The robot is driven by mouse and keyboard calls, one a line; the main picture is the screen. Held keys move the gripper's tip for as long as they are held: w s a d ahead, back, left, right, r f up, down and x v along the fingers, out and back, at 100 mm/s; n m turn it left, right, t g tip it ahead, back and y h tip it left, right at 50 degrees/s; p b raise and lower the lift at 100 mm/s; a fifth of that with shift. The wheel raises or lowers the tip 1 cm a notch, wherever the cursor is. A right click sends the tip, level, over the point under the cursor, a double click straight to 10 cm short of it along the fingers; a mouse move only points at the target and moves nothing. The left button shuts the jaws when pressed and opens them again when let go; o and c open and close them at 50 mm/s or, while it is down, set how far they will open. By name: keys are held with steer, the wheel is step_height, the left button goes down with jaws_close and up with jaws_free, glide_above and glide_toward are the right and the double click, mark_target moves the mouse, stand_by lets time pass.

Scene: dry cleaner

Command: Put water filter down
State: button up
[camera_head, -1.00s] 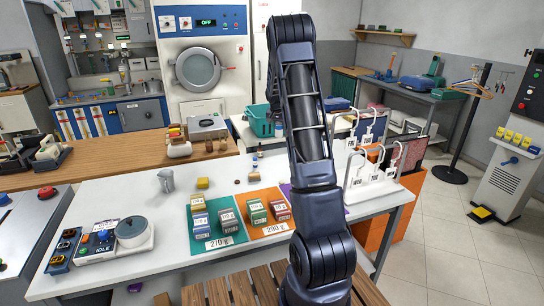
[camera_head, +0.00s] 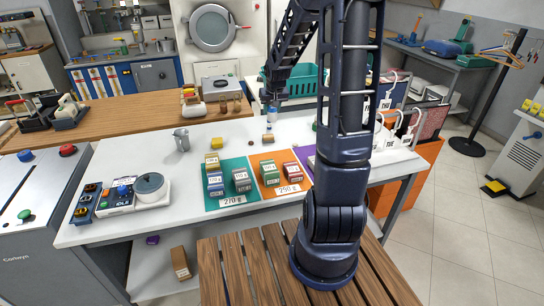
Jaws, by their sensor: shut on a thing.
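My gripper (camera_head: 272,107) hangs over the back part of the white table (camera_head: 130,160), in front of the teal basket. It is small in the picture, and its fingers are hard to make out. It is shut on a small pale and blue item (camera_head: 272,116), which seems to be the water filter. A small tan and blue thing (camera_head: 268,137) stands on the table just under it. I cannot tell how large the gap between them is.
Small boxes stand on a teal mat (camera_head: 227,203) and an orange mat (camera_head: 267,186). A metal jug (camera_head: 181,140) and a scale (camera_head: 125,198) are to the left. White hanger stands (camera_head: 402,138) are to the right. Bare white tabletop lies left of the mats.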

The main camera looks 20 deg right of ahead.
step_height(320, 180, down, 20)
steer(key=shift+r, duration=0.15)
stand_by(0.6)
steer(key=o, duration=1)
steer(key=s+r+h, duration=0.1)
steer(key=s+r, duration=0.7)
steer(key=r, duration=0.6)
steer(key=s+r, duration=0.8)
steer(key=r, duration=0.6)
steer(key=shift+y, duration=0.5)
steer(key=shift+s+a+r, duration=0.15)
steer(key=shift+s+r, duration=1.25)
steer(key=shift+s, duration=1.55)
steer(key=shift+s+a+r, duration=0.2)
steer(key=shift+s+r, duration=1.2)
steer(key=shift+s, duration=1.6)
steer(key=shift+s+a+r, duration=0.15)
steer(key=shift+s+r, duration=1.25)
steer(key=shift+s, duration=1.55)
